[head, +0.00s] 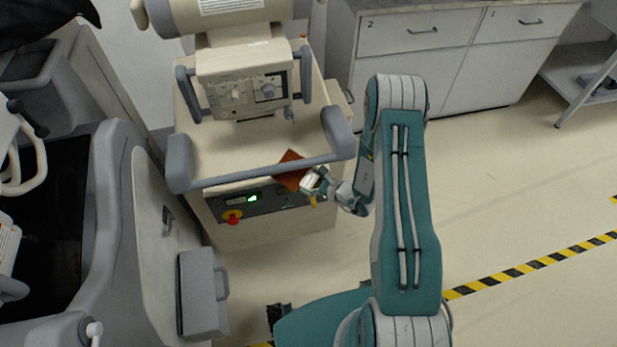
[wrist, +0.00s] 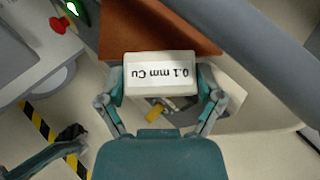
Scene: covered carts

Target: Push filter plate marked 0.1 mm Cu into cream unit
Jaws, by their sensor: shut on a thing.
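The filter plate is a copper-brown sheet (wrist: 155,28) with a pale handle block (wrist: 160,72) labelled "0.1 mm Cu", upside down in the wrist view. My gripper (wrist: 160,85) is shut on the handle block, one finger on each side. In the head view the brown plate (head: 291,170) sticks out beyond my gripper (head: 314,183), by the grey front rail. The cream unit (head: 255,150) is a wheeled-cart body with a control box (head: 243,90) on top. The plate is apart from the control box in the picture. Any slot for it cannot be made out.
The grey rail (head: 262,172) crosses the cream unit's front, close to the plate. A red knob (head: 232,216) and green-lit switch (head: 252,198) sit on the front panel below. A grey machine (head: 110,200) stands at left, drawers (head: 425,35) behind. Floor at right is open.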

